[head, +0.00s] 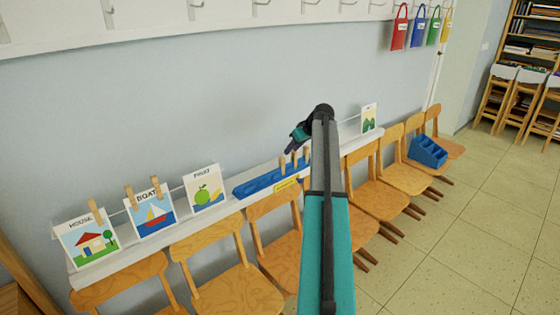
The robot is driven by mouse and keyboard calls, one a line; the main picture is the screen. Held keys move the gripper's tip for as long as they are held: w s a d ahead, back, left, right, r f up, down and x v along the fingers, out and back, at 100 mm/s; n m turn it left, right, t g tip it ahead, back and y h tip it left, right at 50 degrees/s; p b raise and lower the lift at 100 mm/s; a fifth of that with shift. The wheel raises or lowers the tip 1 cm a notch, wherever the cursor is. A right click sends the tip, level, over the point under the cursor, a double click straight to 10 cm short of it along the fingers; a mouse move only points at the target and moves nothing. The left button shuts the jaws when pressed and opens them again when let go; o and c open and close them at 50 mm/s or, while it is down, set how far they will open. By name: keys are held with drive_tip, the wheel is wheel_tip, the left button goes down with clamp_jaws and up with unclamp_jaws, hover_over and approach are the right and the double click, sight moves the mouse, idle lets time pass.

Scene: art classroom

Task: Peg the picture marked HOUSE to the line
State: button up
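The HOUSE picture (88,243) leans at the left end of a white ledge (150,255). One wooden peg (95,211) shows at its top edge. The BOAT picture (153,216) is beside it, with two pegs (130,197) at its top. The FRUIT picture (204,190) shows no peg. A thin line (117,212) shows between the pictures. A blue tray (262,183) on the ledge has several upright pegs (283,164). My gripper (297,139) is above the tray's right end, small and partly hidden by my arm; its finger opening is unclear.
A row of wooden chairs (225,285) stands close along the ledge. One far chair carries a blue compartment box (428,151). Another picture (369,118) stands at the ledge's right end. Coloured bags (418,28) hang above right. The tiled floor (470,220) at right is clear.

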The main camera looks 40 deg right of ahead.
sight(283, 158)
drive_tip(key=shift+w, duration=0.15)
drive_tip(key=b+x, duration=0.4)
drive_tip(key=x, duration=0.7)
drive_tip(key=shift+w+f, duration=0.2)
drive_tip(key=shift+f, duration=0.15)
drive_tip(key=c, duration=0.7)
drive_tip(key=shift+c, duration=0.2)
drive_tip(key=shift+r, duration=0.15)
drive_tip(key=shift+r+p, duration=0.9)
drive_tip(key=shift+r, duration=2.05)
drive_tip(key=shift+a, duration=0.1)
drive_tip(key=shift+s, duration=0.1)
